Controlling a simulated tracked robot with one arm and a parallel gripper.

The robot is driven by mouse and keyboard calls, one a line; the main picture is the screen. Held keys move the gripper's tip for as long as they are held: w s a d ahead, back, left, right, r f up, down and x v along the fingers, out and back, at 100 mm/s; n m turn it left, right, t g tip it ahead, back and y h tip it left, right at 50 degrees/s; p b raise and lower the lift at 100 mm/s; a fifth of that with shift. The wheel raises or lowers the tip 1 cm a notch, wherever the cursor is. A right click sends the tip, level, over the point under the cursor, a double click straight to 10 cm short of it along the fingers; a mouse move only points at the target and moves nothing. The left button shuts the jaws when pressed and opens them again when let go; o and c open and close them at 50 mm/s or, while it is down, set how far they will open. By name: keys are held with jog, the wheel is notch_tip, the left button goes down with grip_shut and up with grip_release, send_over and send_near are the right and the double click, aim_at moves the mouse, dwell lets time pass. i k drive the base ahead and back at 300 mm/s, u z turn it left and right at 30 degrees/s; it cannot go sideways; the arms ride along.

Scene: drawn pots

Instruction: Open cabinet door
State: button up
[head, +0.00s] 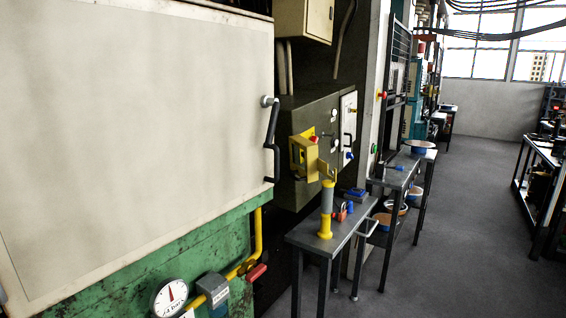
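A large cream cabinet door (140,130) fills the left of the head view, above a green base. It looks closed, lying flush as far as I can see. A black bar handle (271,125) stands upright at its right edge, with a round pale mount at the top. The door's left edge lies close to the frame's edge. My gripper is not seen in this view, and nothing touches the handle.
A yellow pipe (257,235) and a pressure gauge (171,297) sit below the door. A small grey table (310,238) with a yellow-and-grey post (326,210) stands to the right. The grey floor (455,240) farther right is clear.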

aim_at(129, 127)
jog(key=z, duration=0.05)
jog(key=i, duration=1)
jog(key=u, duration=0.05)
